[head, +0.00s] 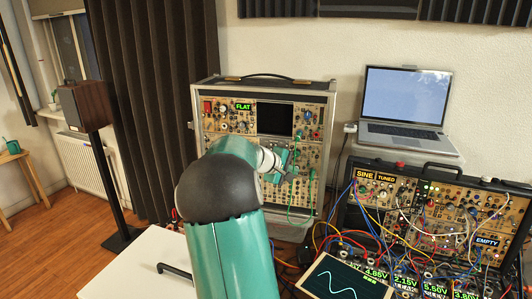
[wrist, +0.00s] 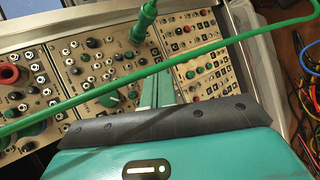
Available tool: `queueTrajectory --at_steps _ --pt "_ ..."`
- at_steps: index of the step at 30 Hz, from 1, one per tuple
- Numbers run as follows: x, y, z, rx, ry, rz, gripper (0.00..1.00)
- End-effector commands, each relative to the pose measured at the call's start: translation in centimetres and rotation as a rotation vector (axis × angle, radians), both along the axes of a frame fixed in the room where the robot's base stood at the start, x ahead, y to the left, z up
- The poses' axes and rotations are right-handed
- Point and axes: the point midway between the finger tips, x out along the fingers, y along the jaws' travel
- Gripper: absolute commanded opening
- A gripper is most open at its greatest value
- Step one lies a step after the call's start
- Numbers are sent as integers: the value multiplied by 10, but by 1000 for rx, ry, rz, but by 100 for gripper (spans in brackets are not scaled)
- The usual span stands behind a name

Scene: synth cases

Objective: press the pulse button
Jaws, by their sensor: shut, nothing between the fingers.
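The upright synth case (head: 211,135) stands in the middle of the head view, its panels full of knobs, jacks and small buttons. A green sign on it reads FLAT. My gripper (head: 284,163) is in front of its lower right part, largely hidden by my arm. In the wrist view my gripper (wrist: 157,82) is shut and empty, its fingers pointing at a module panel (wrist: 97,62). Whether the fingertips touch the panel I cannot tell. Small buttons show on the panel to the right (wrist: 200,68). Which one is the pulse button I cannot make out.
A green cable (wrist: 215,42) crosses the wrist view above my fingers, and a green plug (wrist: 143,20) stands in the panel. A second synth case (head: 440,210) with many cables is at the right, a laptop (head: 405,105) behind it. A speaker (head: 86,105) stands left.

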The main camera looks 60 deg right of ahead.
Motion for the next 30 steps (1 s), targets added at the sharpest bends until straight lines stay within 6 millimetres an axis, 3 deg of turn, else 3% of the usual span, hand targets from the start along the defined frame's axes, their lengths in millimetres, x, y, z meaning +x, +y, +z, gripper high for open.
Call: queueTrajectory --at_steps 30 --pt "-3 9 0 0 -1 1 0"
